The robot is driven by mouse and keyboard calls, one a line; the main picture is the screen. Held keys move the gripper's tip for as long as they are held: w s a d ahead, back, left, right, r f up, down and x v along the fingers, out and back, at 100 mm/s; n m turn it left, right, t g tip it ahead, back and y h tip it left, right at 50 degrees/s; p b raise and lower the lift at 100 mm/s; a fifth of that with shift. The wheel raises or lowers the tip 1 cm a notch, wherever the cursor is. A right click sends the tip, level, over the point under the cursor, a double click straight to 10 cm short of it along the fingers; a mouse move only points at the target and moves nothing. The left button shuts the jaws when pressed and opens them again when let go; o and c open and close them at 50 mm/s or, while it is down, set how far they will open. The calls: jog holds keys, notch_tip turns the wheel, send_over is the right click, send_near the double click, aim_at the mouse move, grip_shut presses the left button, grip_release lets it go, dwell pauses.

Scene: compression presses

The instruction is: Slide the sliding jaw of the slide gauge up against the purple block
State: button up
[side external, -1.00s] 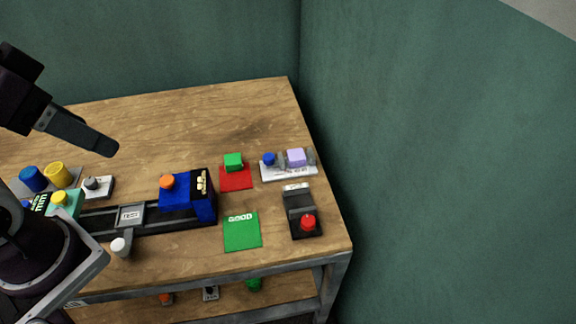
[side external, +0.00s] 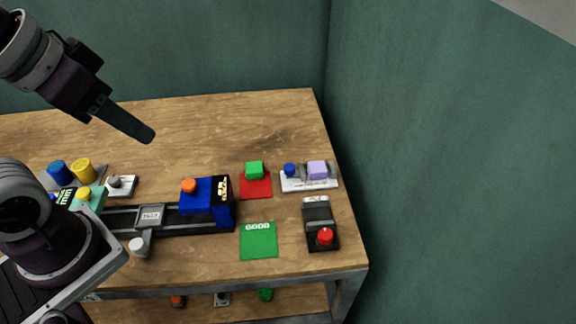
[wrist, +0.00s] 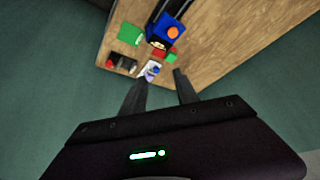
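The slide gauge (side external: 308,186) is a white base near the table's right edge. Its sliding jaw has a blue knob (side external: 290,170) at the left, with a grey part beside it. The purple block (side external: 317,169) sits at the gauge's right, close to the grey part; whether they touch is too small to tell. The wrist view shows the purple block (wrist: 150,77) and blue knob (wrist: 155,69) small, beyond my fingers. My gripper (wrist: 158,78) is open and empty, its two fingers apart. In the side view my gripper (side external: 150,137) hangs above the table, well left of the gauge.
A red pad with a green block (side external: 255,169) lies left of the gauge. A black device with a red button (side external: 325,236) stands in front of it. A blue press (side external: 208,197) on a dark rail and a green pad (side external: 258,243) are further left. The table's back is clear.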

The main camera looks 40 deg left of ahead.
jog(key=shift+n+y, duration=0.3)
jog(key=shift+n, duration=0.1)
jog(key=w+f, duration=0.1)
jog(key=w, duration=0.2)
jog(key=w+a+f, duration=0.1)
jog(key=w+f, duration=0.1)
jog(key=w, duration=0.1)
jog(key=w+a+f, duration=0.1)
jog(key=w, duration=0.2)
jog(key=shift+w+f, duration=0.25)
grip_shut()
jog(key=n+t+h, duration=0.1)
jog(key=n+h, duration=0.3)
send_near(294, 171)
jog(key=s+a+r, duration=0.2)
jog(key=s+a, duration=0.1)
jog(key=a, duration=0.2)
jog(key=x, duration=1)
jog(key=shift+w+d+f, duration=0.1)
jog(key=shift+w+f, duration=0.05)
jog(key=shift+f, duration=0.05)
